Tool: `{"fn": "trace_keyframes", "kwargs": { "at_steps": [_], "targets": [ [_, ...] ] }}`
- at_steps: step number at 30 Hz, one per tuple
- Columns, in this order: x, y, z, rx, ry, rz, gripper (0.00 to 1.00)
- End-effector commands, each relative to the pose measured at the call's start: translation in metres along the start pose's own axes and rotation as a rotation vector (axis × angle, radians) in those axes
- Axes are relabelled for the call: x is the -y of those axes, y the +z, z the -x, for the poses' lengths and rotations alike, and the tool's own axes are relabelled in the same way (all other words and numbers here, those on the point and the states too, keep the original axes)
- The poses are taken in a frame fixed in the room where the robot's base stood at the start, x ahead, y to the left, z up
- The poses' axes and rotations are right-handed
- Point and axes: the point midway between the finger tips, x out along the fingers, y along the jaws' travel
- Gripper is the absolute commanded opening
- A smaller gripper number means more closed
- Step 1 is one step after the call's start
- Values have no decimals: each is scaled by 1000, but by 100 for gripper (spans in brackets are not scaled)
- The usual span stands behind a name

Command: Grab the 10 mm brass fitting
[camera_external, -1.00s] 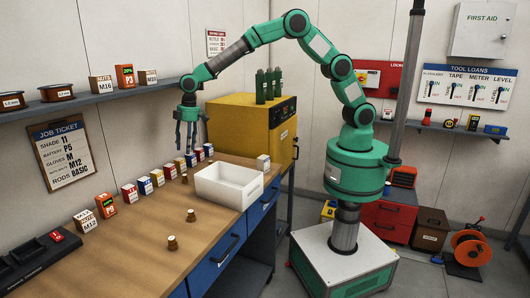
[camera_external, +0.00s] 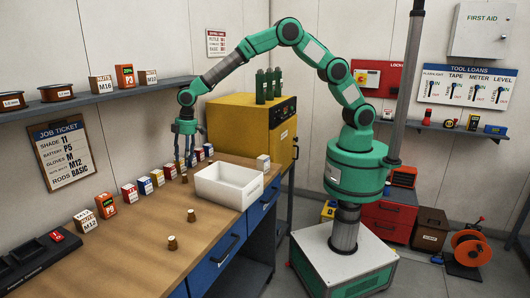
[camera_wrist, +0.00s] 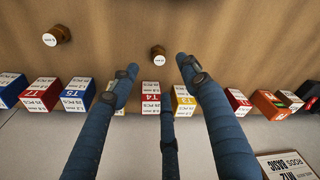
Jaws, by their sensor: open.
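Small brass-brown fittings with pale round tops stand on the wooden bench. In the external view, one fitting (camera_external: 184,179) is near the row of boxes, another (camera_external: 192,215) is mid-bench and a third (camera_external: 172,242) is nearer the camera. In the wrist view, a larger-looking fitting (camera_wrist: 60,34) is at upper left, and a smaller-looking one (camera_wrist: 158,51) shows beyond the fingertips, between them. The size labels are too small to read. My gripper (camera_external: 186,163) is open and empty above the bench by the boxes; its blue fingers (camera_wrist: 158,72) are spread in the wrist view.
A row of small labelled boxes (camera_wrist: 150,98) lies beneath my fingers along the bench's wall side. A white bin (camera_external: 225,197) stands to the right of my gripper, and a yellow cabinet (camera_external: 232,123) behind. The near bench middle is mostly clear.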

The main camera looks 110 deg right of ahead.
Motion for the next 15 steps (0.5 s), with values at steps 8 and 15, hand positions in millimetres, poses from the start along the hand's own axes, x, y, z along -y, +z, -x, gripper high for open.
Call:
{"fn": "trace_keyframes", "kwargs": {
  "at_steps": [8, 15],
  "targets": [
    [0, 0, -36, 1, 0, 0, 46],
    [0, -1, -41, -1, 0, 0, 46]
  ]
}}
